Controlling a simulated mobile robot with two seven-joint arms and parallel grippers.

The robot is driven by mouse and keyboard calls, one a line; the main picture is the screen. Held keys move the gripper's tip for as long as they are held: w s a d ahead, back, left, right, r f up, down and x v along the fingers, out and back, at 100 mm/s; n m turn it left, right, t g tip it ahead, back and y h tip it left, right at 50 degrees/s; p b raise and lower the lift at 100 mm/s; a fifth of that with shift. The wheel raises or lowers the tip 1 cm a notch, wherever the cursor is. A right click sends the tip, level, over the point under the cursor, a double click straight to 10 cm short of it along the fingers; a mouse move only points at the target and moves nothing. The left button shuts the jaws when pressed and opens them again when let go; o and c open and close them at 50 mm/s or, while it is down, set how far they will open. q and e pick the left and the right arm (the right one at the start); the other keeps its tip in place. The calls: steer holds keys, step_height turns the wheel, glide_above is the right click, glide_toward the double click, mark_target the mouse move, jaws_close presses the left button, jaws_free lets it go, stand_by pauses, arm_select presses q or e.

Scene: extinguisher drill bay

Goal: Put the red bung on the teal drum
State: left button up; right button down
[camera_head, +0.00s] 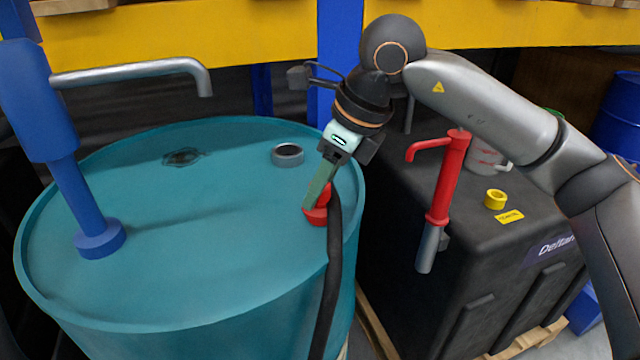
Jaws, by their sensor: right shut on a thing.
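The teal drum (150,260) stands upright at the left and fills much of the view. A short grey ring-shaped neck (288,161) rises from its top near the back right. My right gripper (318,203) comes in from the right and points down over the right part of the drum top. It is shut on the red bung (317,217), partly hidden behind the fingers. The bung is in front of the grey neck and apart from it, near the drum's right rim. I cannot tell whether it touches the drum top. My left gripper is not in view.
A blue pump (70,190) with a grey spout stands on the drum's left. A black hose (331,270) hangs down beside the bung. A black tank (440,290) at the right carries a red pump (447,180) and a yellow ring (495,199). The drum top's middle is clear.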

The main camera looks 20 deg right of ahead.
steer(key=c, duration=0.5)
jaws_free()
steer(key=shift+r, duration=0.3)
steer(key=p+v, duration=0.1)
steer(key=v, duration=1)
steer(key=shift+r, duration=0.3)
